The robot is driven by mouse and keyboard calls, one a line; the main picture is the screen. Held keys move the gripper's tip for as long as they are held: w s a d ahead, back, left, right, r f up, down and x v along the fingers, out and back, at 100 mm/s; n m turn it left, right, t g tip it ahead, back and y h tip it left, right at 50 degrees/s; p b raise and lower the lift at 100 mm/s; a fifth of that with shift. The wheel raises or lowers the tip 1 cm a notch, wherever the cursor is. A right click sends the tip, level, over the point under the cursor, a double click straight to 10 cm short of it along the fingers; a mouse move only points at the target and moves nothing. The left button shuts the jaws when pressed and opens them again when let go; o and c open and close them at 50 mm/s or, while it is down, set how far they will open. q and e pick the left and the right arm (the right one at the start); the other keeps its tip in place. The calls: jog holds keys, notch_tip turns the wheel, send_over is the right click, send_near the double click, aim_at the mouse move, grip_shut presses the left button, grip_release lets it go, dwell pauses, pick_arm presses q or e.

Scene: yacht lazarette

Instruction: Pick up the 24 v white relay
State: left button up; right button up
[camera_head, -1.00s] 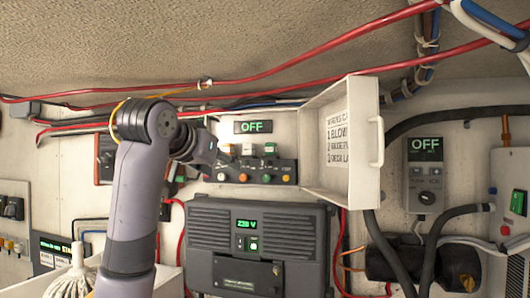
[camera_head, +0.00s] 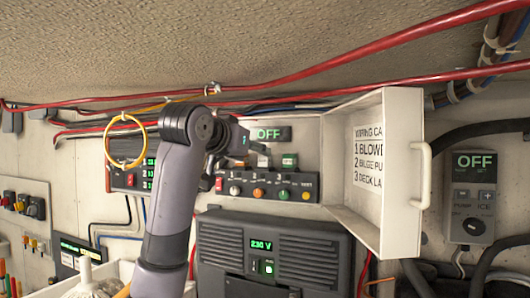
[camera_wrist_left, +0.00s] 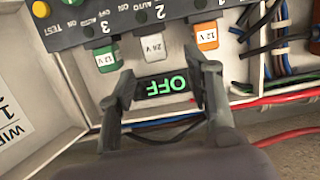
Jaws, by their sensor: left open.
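The white 24 V relay (camera_wrist_left: 152,45) is plugged into the panel's middle slot, as the left wrist view shows from upside down. It stands between a green 12 V relay (camera_wrist_left: 105,56) and an orange 12 V relay (camera_wrist_left: 207,37). My left gripper (camera_wrist_left: 162,66) is open and empty, its two fingers apart in front of the white relay. In the head view, the gripper (camera_head: 242,140) is at the left of the open box, near the white relay (camera_head: 264,160); the green relay (camera_head: 289,160) is clear of it. The orange relay is hidden there. My right gripper is out of view.
The relay box's lid (camera_head: 385,170) stands open at the right. The switch panel (camera_head: 268,186) lies under the relays. An OFF display (camera_wrist_left: 165,86) is between the fingers in the wrist view. Red cables (camera_head: 300,82) run above; a 230 V unit (camera_head: 272,255) is below.

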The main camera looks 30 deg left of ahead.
aim_at(265, 162)
pick_arm(q)
jog(key=p+x, duration=0.1)
jog(key=x, duration=0.1)
jog(key=shift+w, duration=0.35)
jog(key=p+x, duration=0.3)
jog(key=x, duration=0.1)
jog(key=shift+w+d+p, duration=0.1)
jog(key=shift+d+p, duration=0.1)
jog(key=shift+p, duration=0.2)
jog(key=shift+w+f, duration=0.15)
jog(key=shift+w, duration=0.1)
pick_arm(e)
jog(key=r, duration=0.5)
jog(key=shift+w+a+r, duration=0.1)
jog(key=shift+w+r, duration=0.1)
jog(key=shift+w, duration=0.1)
pick_arm(q)
jog(key=shift+s, duration=0.1)
jog(key=shift+c, duration=0.4)
jog(key=shift+c, duration=0.6)
jog(key=c, duration=0.9)
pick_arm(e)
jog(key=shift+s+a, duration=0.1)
